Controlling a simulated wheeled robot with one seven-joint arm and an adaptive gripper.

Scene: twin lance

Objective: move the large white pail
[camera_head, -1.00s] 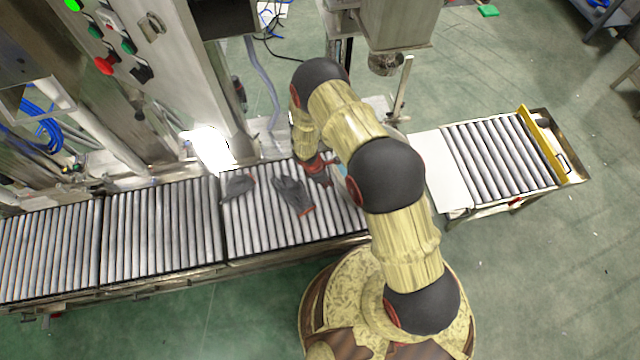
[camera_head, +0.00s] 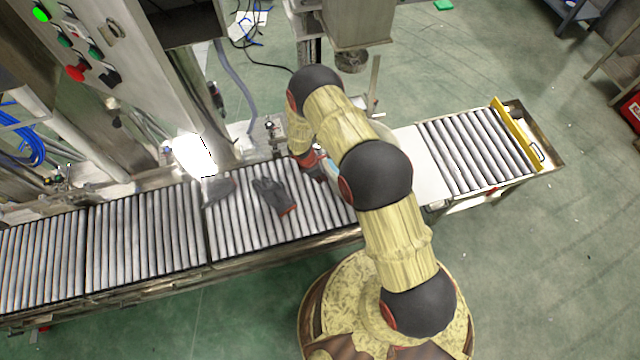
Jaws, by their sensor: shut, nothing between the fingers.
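My gripper (camera_head: 316,168) is small and partly hidden at the end of my bent arm, low over the roller conveyor. It is shut, with nothing seen in it. No large white pail shows clearly. A pale rounded surface (camera_head: 333,168) peeks out right beside my gripper, mostly covered by my arm's dark joint. It may be part of the pail, but I cannot tell. I also cannot tell whether my gripper touches it.
The roller conveyor (camera_head: 145,235) runs across the left and middle. Two dark gloves, one of them red-cuffed (camera_head: 273,195), lie on it. A separate roller section (camera_head: 470,155) with a yellow end bar (camera_head: 518,135) stands at right. Machine frames stand behind; green floor is open in front.

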